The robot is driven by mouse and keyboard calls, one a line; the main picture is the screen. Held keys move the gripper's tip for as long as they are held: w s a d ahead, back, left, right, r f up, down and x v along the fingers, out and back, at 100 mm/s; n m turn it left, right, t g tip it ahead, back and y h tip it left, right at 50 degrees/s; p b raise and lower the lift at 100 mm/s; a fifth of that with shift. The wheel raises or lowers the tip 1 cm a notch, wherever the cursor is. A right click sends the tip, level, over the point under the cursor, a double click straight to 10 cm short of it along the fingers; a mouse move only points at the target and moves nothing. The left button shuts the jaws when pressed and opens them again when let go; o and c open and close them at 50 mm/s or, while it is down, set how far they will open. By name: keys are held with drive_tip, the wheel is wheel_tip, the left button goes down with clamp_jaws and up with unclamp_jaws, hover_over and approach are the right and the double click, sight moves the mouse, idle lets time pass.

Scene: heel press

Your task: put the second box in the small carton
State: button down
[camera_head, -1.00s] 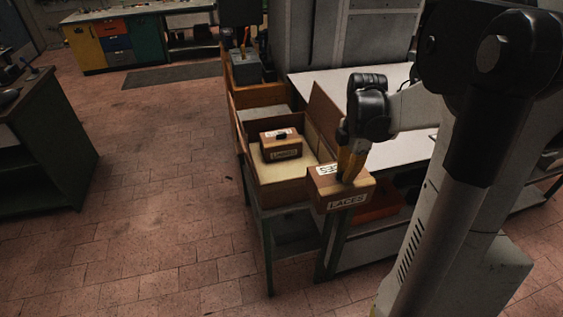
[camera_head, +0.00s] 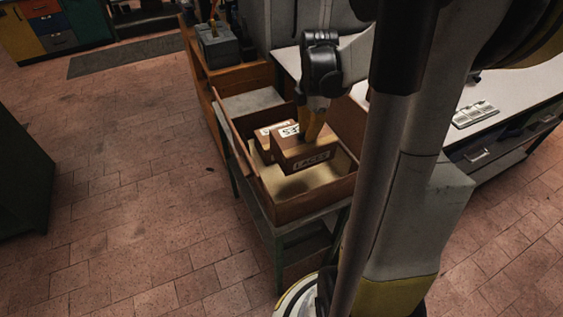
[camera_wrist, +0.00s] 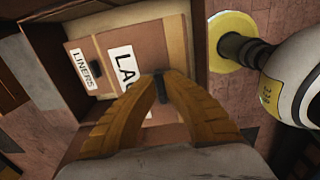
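My gripper (camera_head: 311,128) is shut on the small black knob on top of a brown box labelled LACES (camera_head: 303,154). The box hangs roughly level over the open brown carton (camera_head: 318,205), with a shadow on the carton's pale floor below it. A second brown box, labelled LINERS in the wrist view (camera_wrist: 84,68), stands inside the carton and is partly hidden behind the LACES box in the head view (camera_head: 264,143). In the wrist view both yellow fingers meet at the knob of the LACES box (camera_wrist: 124,68). I cannot tell whether the two boxes touch.
The carton stands on a dark green-grey table (camera_head: 283,234). A wooden shelf unit with a grey container (camera_head: 217,47) is behind it. A white-topped bench (camera_head: 505,88) is to the right. The tiled floor at the left is clear.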

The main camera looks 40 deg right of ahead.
sight(312, 142)
drive_tip(key=f, duration=0.1)
drive_tip(key=s+f+b, duration=0.1)
drive_tip(key=shift+s+f, duration=0.3)
drive_tip(key=shift+f, duration=0.1)
drive_tip(key=f+b, duration=0.1)
drive_tip(key=f, duration=0.1)
drive_tip(key=f+b, duration=0.1)
drive_tip(key=f, duration=0.2)
drive_tip(key=f+b, duration=0.1)
drive_tip(key=f, duration=0.2)
drive_tip(key=shift+w+b, duration=0.3)
drive_tip(key=shift+b, duration=0.1)
drive_tip(key=shift+f+b, duration=0.7)
drive_tip(key=shift+f, duration=1.25)
drive_tip(key=shift+s, duration=0.1)
drive_tip(key=shift+f, duration=0.25)
drive_tip(key=c, duration=1.6)
unclamp_jaws()
drive_tip(key=shift+r, duration=0.1)
